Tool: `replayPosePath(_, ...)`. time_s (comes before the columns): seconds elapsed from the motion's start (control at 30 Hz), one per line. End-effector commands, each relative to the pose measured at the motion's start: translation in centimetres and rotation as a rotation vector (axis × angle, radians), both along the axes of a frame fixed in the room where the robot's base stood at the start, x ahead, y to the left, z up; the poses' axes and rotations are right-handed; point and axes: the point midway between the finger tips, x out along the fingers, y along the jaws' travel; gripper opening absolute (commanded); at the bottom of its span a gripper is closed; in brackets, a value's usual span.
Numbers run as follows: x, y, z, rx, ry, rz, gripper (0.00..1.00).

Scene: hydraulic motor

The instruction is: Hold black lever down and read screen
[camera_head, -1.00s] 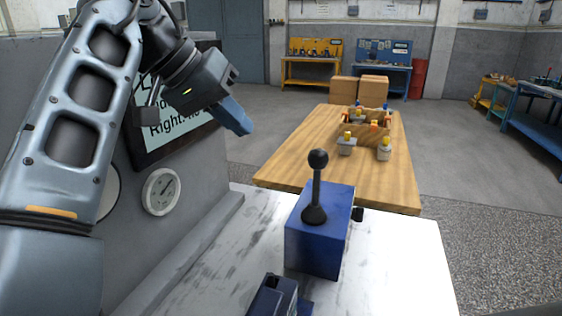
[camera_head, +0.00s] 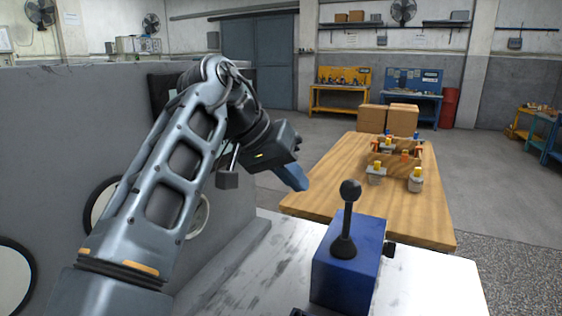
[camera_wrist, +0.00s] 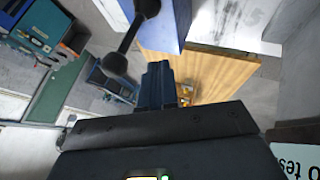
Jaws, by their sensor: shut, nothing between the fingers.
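The black lever (camera_head: 350,190) with a ball knob stands upright on a blue box (camera_head: 347,272) on the pale worktop. My gripper (camera_head: 295,178) is up and to the left of the knob, apart from it, with its blue fingers shut and empty. In the wrist view the knob (camera_wrist: 116,64) is left of my fingers (camera_wrist: 158,78), and the blue box (camera_wrist: 165,20) is beyond them. The screen is mostly hidden behind my arm in the head view. A pale panel with upside-down, cut-off lettering (camera_wrist: 298,158) shows at the wrist view's lower right; only "tes" is readable.
A grey wall panel (camera_head: 70,130) with round gauges stands close on the left. A wooden table (camera_head: 330,190) with small parts and cardboard boxes (camera_head: 402,120) is behind the blue box. The white worktop (camera_head: 435,285) is clear right of the box.

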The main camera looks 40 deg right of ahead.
Motion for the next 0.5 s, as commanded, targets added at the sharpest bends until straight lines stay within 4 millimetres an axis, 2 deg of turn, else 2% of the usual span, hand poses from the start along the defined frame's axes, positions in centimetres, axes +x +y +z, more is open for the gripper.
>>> replayPosePath(0.1,-0.5,-1.4,-1.8,0.000,0.001,-0.001,0.00)
replayPosePath(0.3,-2.8,-2.7,-1.2,0.002,-0.002,0.000,0.00)
replayPosePath(0.5,-3.8,-3.3,-1.0,0.001,0.000,0.002,0.00)
